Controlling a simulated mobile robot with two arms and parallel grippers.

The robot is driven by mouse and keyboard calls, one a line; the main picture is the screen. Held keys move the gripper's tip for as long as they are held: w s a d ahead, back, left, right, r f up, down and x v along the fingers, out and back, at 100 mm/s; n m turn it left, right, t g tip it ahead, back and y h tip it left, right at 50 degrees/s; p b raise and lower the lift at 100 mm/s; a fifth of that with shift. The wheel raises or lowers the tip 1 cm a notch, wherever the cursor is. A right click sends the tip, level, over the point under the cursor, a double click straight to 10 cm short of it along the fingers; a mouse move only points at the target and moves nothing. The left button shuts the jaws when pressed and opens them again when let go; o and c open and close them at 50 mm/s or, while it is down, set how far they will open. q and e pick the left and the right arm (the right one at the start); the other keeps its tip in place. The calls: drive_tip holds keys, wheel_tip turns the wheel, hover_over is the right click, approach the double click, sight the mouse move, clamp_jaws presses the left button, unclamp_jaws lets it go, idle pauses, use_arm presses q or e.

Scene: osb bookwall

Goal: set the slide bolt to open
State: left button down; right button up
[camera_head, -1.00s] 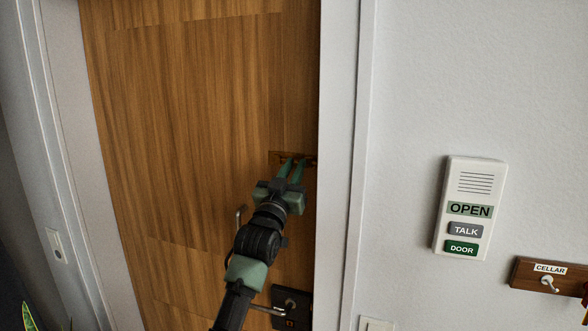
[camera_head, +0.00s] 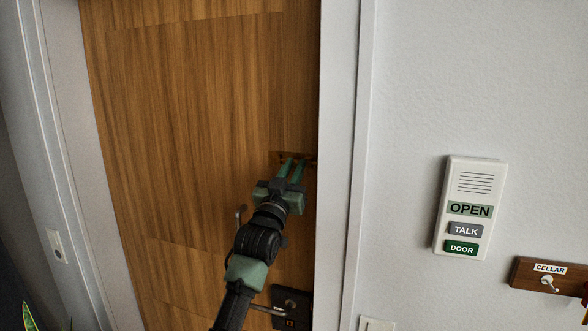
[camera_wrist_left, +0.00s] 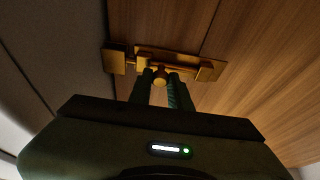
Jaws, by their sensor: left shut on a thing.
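The brass slide bolt (camera_wrist_left: 205,70) is mounted near the edge of the wooden door (camera_head: 200,130). In the left wrist view its rod runs sideways toward a separate brass keeper (camera_wrist_left: 115,59) on the left. My left gripper (camera_wrist_left: 160,77) is shut on the round bolt knob (camera_wrist_left: 159,82), its fingers on either side of it. In the head view my left gripper (camera_head: 294,165) reaches up to the bolt and covers most of it. Whether the rod sits in the keeper is hard to tell. My right gripper is not in view.
A lever handle with a dark lock plate (camera_head: 291,306) is below my left arm. A white intercom (camera_head: 469,208) and a wooden key board (camera_head: 550,277) hang on the right wall. The white door frame (camera_head: 340,180) stands close beside the bolt.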

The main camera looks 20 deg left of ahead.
use_arm(q)
drive_tip(key=shift+a+f, duration=0.1)
drive_tip(key=shift+a, duration=0.05)
drive_tip(key=a, duration=0.2)
drive_tip(key=shift+a+b, duration=0.3)
drive_tip(key=shift+b, duration=0.1)
drive_tip(key=c, duration=1.3)
unclamp_jaws()
drive_tip(key=shift+w+a, duration=0.1)
drive_tip(key=shift+a, duration=0.05)
drive_tip(key=b, duration=0.4)
approach(289, 154)
drive_tip(key=v, duration=0.3)
drive_tip(key=shift+a, duration=0.1)
